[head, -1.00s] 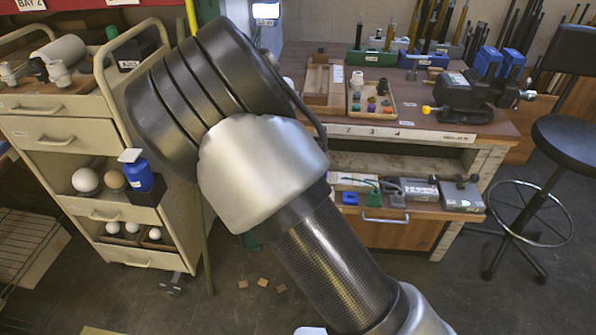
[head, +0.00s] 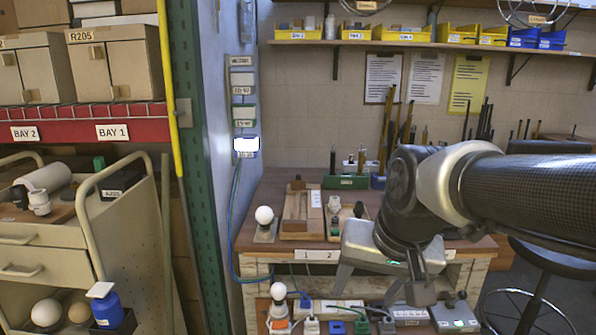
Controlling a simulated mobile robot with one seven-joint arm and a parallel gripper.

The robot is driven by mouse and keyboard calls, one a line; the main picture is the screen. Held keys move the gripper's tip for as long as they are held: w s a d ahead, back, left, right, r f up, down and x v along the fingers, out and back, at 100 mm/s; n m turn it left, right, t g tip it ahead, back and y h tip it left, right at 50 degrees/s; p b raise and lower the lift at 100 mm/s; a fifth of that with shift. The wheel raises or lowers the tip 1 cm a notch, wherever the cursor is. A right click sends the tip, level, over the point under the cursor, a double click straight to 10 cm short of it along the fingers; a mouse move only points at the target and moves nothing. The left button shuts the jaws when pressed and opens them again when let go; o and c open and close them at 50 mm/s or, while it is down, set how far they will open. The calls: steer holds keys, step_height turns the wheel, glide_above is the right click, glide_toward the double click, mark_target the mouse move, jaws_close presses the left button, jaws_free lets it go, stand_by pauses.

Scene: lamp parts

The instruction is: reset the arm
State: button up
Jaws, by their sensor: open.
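My gripper (head: 372,288) hangs at the end of my arm, which reaches in from the right in the head view. Its silver body is in front of the workbench (head: 470,246), and its fingers point down, apart, with nothing seen between them. It covers part of the bench front and the shelf below. A white bulb (head: 264,215) stands on a small base at the bench's left end. Another white bulb (head: 278,291) stands in a holder on the lower shelf, left of my gripper.
A wooden tray (head: 297,212) lies on the bench. A cart (head: 45,262) with a blue bottle (head: 106,308) stands at the left, beside a green rack post (head: 200,150). A shelf with yellow bins (head: 393,33) runs along the wall. A stool (head: 550,258) is at the right.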

steer(key=s+d+n+t+h, duration=0.1)
steer(key=s+d+n, duration=0.15)
steer(key=s, duration=0.75)
step_height(320, 180, up, 24)
steer(key=p, duration=2.4)
steer(key=shift+w+d+f, duration=0.15)
steer(key=shift+d+f, duration=0.05)
steer(key=shift+m, duration=0.25)
